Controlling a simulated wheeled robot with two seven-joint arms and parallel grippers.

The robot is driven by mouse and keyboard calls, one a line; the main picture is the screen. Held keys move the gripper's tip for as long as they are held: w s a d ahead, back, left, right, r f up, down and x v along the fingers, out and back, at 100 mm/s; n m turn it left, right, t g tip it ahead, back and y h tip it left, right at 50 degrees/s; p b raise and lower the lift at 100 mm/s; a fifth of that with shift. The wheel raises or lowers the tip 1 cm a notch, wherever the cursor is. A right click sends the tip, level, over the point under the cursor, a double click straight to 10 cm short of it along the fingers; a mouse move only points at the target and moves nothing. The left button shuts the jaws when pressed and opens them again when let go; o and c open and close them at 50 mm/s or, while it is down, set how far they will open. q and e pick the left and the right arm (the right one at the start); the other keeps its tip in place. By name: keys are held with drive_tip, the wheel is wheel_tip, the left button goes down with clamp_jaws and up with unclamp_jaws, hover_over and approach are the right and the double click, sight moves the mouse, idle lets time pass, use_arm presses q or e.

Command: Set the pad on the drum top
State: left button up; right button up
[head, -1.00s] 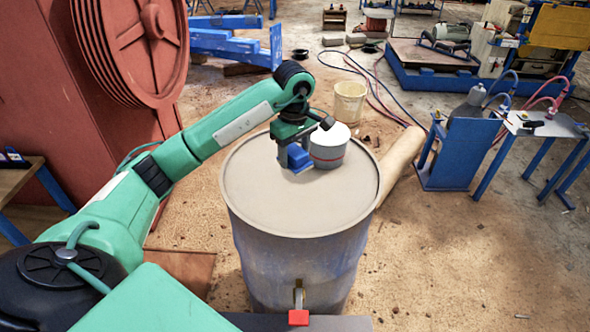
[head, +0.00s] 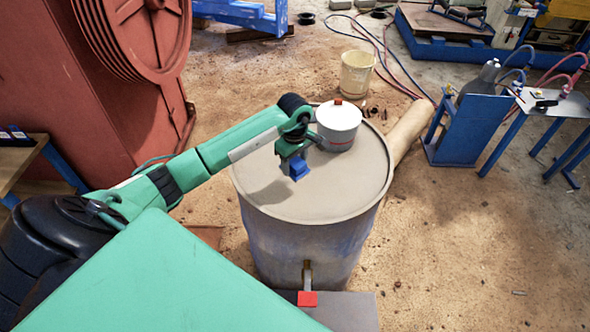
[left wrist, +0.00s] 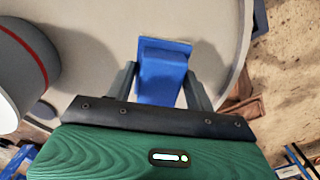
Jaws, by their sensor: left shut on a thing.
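The blue pad (head: 299,167) is a small block under my left gripper (head: 293,152). In the left wrist view the pad (left wrist: 163,78) sits between the two grey fingers of the gripper (left wrist: 160,82), which is shut on it. The grey-blue drum stands upright in front of me, with a pale, flat, rimmed drum top (head: 325,195). The pad is over this top, near the white can, and a shadow falls on the top to its left. It looks apart from the surface, but the exact gap cannot be told. My right gripper is not in view.
A white can (head: 338,125) with a red knob stands on the drum top's far side, close to the gripper; its side shows in the wrist view (left wrist: 18,72). The front of the top is clear.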

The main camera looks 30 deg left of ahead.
sight(295, 175)
use_arm(q)
drive_tip(key=shift+d+f, duration=0.1)
drive_tip(key=shift+f, duration=0.65)
wheel_tip(295, 175, down, 4)
drive_tip(key=shift+r+p, duration=0.25)
drive_tip(key=shift+p, duration=0.55)
drive_tip(key=shift+f, duration=0.45)
drive_tip(key=shift+f, duration=0.1)
drive_tip(key=o, duration=0.9)
